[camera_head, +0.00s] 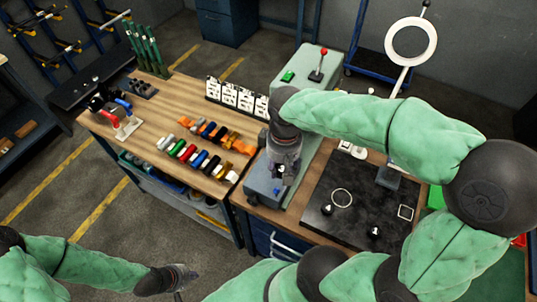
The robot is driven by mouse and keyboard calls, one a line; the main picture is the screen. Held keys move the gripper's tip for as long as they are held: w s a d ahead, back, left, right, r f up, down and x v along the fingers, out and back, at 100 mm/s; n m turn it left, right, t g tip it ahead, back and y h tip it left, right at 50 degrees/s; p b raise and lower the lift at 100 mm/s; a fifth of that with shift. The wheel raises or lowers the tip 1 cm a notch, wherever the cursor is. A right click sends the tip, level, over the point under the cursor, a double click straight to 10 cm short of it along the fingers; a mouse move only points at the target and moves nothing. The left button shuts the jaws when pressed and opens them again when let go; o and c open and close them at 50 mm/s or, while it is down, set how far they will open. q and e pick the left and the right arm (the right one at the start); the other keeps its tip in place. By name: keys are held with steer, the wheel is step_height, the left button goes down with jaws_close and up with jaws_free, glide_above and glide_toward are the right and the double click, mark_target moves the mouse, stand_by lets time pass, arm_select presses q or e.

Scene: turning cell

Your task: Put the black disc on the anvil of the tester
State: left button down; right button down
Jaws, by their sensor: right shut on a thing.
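The tester seems to be the grey-green machine (302,68) with a red-knobbed lever and a green button, at the centre. My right gripper (279,182) reaches over its near end, pointing down, and is shut on a small dark thing that I take to be the black disc. The fingers hide most of it, and I cannot tell whether it touches the machine. The anvil cannot be made out behind my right gripper and arm. My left gripper (180,291) is low at the bottom left, away from the benches; its fingers are too small and dark to read.
A wooden bench (155,122) at the left holds rows of coloured handles and several white cards (230,95). A black plate (322,222) right of my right gripper carries a ring, small parts and a stand with a ring lamp (411,41). The floor at the lower left is clear.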

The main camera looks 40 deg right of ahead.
steer(key=w+d+f, duration=0.2)
steer(key=w, duration=0.1)
steer(key=w+d+f, duration=0.2)
steer(key=w+f, duration=0.1)
steer(key=w+d+f, duration=0.2)
steer(key=w+f, duration=0.1)
steer(key=shift+w+d+f, duration=0.15)
steer(key=shift+w, duration=0.25)
steer(key=shift+w+d+f, duration=0.1)
steer(key=shift+w+f, duration=0.05)
steer(key=shift+f, duration=0.2)
steer(key=shift+w+d+f, duration=0.1)
steer(key=shift+w+f, duration=0.05)
steer(key=shift+f, duration=1.5)
steer(key=shift+f, duration=0.1)
steer(key=c, duration=0.7)
jaws_free()
steer(key=shift+f+b, duration=0.1)
steer(key=shift+b, duration=0.2)
step_height(320, 180, up, 12)
steer(key=p, duration=0.1)
steer(key=shift+r, duration=0.2)
